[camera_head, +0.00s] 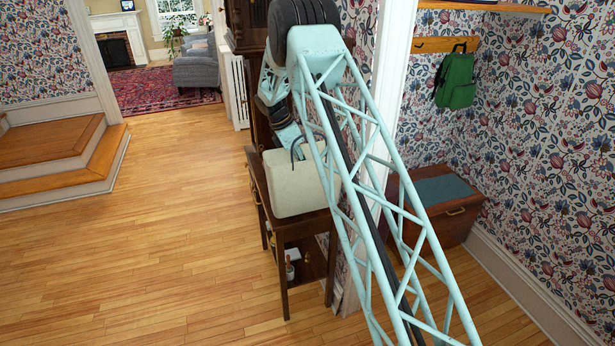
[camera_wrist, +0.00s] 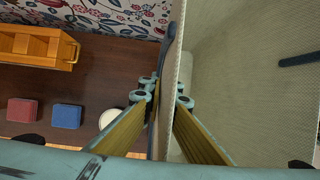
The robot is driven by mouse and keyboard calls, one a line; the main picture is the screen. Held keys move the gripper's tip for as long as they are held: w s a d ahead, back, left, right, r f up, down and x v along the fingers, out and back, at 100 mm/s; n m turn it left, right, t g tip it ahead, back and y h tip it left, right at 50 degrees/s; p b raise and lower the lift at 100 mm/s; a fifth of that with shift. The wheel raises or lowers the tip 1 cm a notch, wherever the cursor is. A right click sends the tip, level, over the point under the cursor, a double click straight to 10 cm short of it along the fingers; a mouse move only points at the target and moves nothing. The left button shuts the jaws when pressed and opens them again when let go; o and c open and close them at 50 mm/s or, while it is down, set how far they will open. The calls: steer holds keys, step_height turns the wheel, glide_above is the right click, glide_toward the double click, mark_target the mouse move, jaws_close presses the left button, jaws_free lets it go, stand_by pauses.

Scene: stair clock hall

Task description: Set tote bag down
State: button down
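The cream tote bag (camera_head: 292,190) is upright at the dark wooden side table (camera_head: 283,232), its base at the tabletop's level. I cannot tell whether it touches the top. A dark handle shows at its rim. In the wrist view the bag (camera_wrist: 225,80) is open and fills the right side, with a dark strap on its far inner wall. My gripper (camera_wrist: 163,98) has one finger on each side of the bag's near wall and its strap, closed on them. In the head view my arm hides the gripper and part of the bag.
On the tabletop in the wrist view are a wooden tray (camera_wrist: 35,47), a red box (camera_wrist: 22,110), a blue box (camera_wrist: 67,117) and a white round thing (camera_wrist: 110,117). A tall dark cabinet stands behind the table. A chest (camera_head: 440,205) stands right; open floor (camera_head: 150,250) lies left.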

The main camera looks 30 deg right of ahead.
steer(key=shift+w+d, duration=0.35)
steer(key=shift+w, duration=0.3)
steer(key=shift+f, duration=1.9)
steer(key=c, duration=2.9)
jaws_free()
steer(key=shift+r, duration=0.2)
steer(key=shift+v, duration=5.95)
steer(key=shift+o, duration=0.6)
